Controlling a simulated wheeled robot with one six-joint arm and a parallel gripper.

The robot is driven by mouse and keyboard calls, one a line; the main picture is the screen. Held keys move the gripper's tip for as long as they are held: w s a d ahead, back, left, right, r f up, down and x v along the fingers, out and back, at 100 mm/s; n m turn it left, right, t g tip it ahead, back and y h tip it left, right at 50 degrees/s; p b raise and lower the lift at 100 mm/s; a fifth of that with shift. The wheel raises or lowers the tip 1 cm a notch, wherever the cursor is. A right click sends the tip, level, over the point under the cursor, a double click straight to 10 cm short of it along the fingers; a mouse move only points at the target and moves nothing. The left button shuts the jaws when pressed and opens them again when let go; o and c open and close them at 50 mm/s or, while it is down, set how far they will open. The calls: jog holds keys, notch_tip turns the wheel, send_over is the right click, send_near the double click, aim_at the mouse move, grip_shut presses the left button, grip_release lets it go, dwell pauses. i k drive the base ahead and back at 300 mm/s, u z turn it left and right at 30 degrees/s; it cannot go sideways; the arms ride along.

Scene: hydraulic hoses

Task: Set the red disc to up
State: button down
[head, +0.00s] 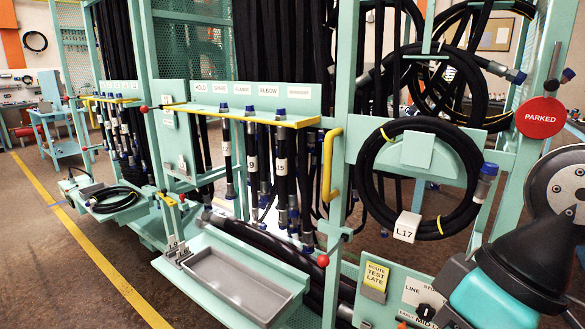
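The red disc (541,117) is at the upper right in the head view. It is round, faces me and reads "PARKED" in white letters. It sits against a slanted teal post of the hose rack. A small dark fitting with a blue end (560,79) is just above it. Parts of what look like my own arm, grey, black and teal, fill the lower right corner below the disc. No gripper fingers can be made out in this view.
A coiled black hose tagged L17 (407,226) hangs left of the disc. A teal panel with a dark knob (425,312) is at the bottom right. A grey tray (236,285) juts out at the front. Open floor with a yellow line (100,275) lies left.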

aim_at(539, 118)
jog(key=z, duration=0.05)
jog(key=k, duration=0.5)
jog(key=u, duration=1)
jog(key=i, duration=1.05)
jog(key=z, duration=2.65)
